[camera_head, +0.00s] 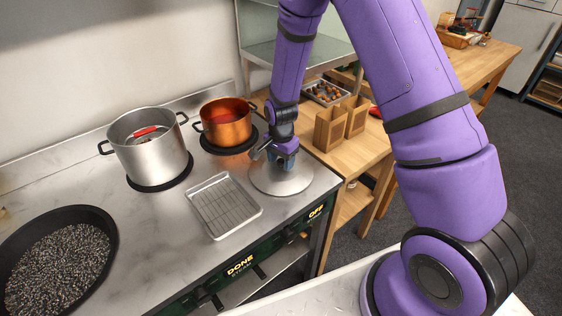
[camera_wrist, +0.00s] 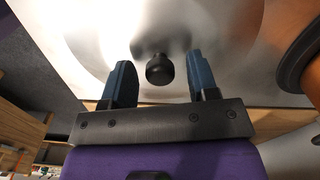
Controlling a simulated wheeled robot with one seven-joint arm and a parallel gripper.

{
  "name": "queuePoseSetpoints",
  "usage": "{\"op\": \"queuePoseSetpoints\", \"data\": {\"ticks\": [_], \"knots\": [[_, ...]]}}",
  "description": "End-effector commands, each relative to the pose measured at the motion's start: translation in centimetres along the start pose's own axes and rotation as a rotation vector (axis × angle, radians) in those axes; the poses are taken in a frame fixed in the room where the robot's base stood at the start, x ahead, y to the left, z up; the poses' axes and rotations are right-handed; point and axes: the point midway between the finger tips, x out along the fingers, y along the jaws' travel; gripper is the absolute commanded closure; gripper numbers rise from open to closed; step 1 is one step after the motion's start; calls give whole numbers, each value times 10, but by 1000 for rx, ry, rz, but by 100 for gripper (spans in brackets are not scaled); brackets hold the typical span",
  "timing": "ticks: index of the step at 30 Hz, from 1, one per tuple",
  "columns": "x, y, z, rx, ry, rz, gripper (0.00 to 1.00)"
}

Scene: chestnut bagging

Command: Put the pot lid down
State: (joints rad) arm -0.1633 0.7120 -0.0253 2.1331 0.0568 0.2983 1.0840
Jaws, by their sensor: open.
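The pot lid (camera_head: 284,179) is a round silver disc lying on the stove counter, near its right end. In the wrist view the lid (camera_wrist: 95,45) fills the upper part, with its black knob (camera_wrist: 159,69) between my fingers. My gripper (camera_head: 283,158) is above the lid's middle. In the wrist view my gripper (camera_wrist: 160,82) has its two blue fingers apart, one on each side of the knob, with gaps showing. In the head view the knob is hidden by my gripper.
An orange pot (camera_head: 226,128) stands just left of the lid, behind a wire-rack tray (camera_head: 222,207). A steel pot (camera_head: 152,158) and a black pan (camera_head: 104,222) of dark grains are farther left. Wooden boxes (camera_head: 330,128) stand on the right table.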

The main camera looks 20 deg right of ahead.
Motion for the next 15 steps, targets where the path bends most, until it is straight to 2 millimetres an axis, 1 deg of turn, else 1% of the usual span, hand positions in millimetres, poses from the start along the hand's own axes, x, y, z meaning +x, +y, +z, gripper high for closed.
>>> {"op": "queuePoseSetpoints", "data": {"ticks": [5, 12, 15], "knots": [[-28, -1, 0, 0, 2, -5, 46], [-74, -1, 0, 0, 2, -5, 46], [-90, -1, 0, -1, 2, -5, 46]]}}
